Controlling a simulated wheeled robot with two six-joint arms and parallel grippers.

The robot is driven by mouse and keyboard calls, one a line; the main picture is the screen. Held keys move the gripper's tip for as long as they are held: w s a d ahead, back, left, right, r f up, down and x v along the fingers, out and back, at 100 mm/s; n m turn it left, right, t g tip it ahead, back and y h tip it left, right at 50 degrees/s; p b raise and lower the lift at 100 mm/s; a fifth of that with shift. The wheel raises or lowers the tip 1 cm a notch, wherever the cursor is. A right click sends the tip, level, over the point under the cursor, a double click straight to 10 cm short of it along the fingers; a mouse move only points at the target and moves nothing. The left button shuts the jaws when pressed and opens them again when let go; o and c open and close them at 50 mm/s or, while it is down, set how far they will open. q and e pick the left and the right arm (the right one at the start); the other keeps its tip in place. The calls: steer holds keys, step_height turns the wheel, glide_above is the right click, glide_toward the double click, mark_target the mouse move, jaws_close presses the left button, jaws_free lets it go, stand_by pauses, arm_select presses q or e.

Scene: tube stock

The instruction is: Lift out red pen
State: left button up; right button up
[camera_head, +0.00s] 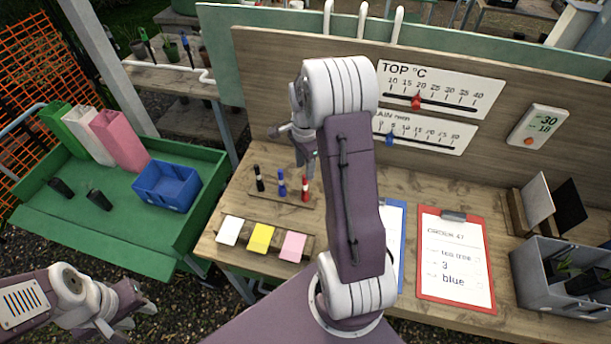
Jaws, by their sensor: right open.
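The red pen (305,191) stands upright at the right end of a small wooden holder (268,194) on the bench. A blue pen (282,183) and a black pen (259,178) stand to its left in the same holder. My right gripper (306,172) is open, pointing down just above the red pen's top; part of it is hidden behind my arm. I cannot tell whether its fingers touch the pen. My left gripper (136,314) is at the lower left, away from the pens; it looks open and empty.
White, yellow and pink pads (261,238) lie in front of the holder. A red clipboard (455,262) and a blue clipboard (398,222), partly hidden by my arm, lie to the right. A grey crate (530,268) stands far right. A green tray table (115,220) with a blue bin (167,187) stands left.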

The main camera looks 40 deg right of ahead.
mark_target(305, 183)
step_height(305, 183, down, 4)
steer(key=shift+w+d+f+p, duration=0.1)
steer(key=shift+d+f+p, duration=0.1)
steer(key=shift+p, duration=0.25)
steer(key=f, duration=0.2)
steer(key=f+p, duration=0.1)
steer(key=shift+a+f, duration=0.2)
steer(key=shift+f, duration=0.4)
arm_select(q)
step_height(305, 183, up, 2)
steer(key=shift+r, duration=0.1)
arm_select(e)
steer(key=shift+d+f, duration=0.1)
steer(key=shift+d, duration=0.05)
steer(key=c, duration=0.5)
jaws_close()
arm_select(q)
steer(key=shift+s+a, duration=0.1)
steer(key=shift+s, duration=0.05)
